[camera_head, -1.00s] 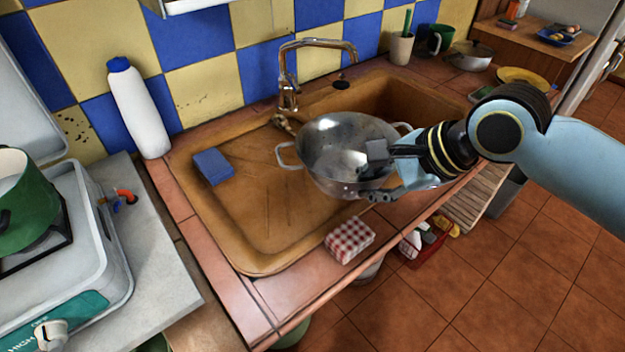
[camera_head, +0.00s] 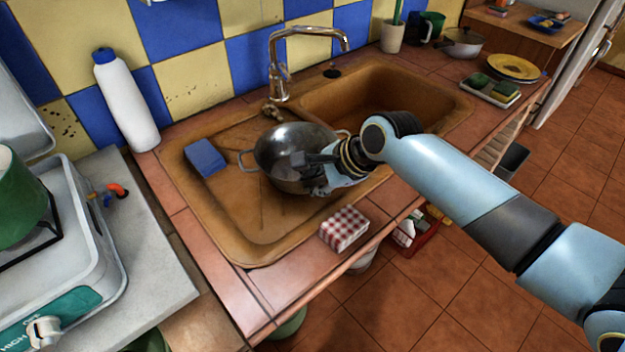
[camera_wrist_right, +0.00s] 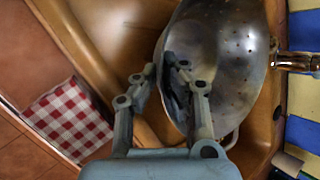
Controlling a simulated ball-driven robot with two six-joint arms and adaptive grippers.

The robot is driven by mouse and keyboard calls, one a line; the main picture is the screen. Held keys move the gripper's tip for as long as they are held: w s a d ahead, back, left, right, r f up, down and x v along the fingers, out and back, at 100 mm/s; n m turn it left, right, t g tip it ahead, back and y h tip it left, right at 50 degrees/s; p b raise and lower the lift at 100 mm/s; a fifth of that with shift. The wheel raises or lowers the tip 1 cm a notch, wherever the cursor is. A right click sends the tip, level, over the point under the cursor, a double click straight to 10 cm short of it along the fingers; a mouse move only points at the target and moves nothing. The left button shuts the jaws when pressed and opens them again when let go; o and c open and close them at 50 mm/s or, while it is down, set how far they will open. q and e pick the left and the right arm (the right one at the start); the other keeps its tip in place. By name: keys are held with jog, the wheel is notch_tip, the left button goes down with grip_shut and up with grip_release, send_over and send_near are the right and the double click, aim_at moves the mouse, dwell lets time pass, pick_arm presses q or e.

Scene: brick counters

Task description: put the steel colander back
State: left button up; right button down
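The steel colander (camera_head: 282,148) is upright over the ribbed drainboard of the brown sink (camera_head: 240,222), just in front of the tap. I cannot tell whether its base touches the drainboard. My right gripper (camera_head: 312,174) reaches in from the right and is shut on the colander's near rim. In the right wrist view, the fingers (camera_wrist_right: 164,78) straddle the rim, one inside and one outside the bowl (camera_wrist_right: 225,62). The fingers hide part of the near wall. My left gripper is not in view.
A blue sponge (camera_head: 205,158) lies left of the colander. The tap (camera_head: 279,75) stands behind it. A checked cloth (camera_head: 344,229) is on the front edge. A white bottle (camera_head: 126,100) and stove (camera_head: 70,250) are at left. The right basin (camera_head: 405,95) looks empty.

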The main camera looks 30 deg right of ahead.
jog(key=c, duration=1.5)
grip_release()
jog(key=p+v, duration=0.1)
jog(key=v, duration=1.1)
jog(key=shift+r, duration=0.1)
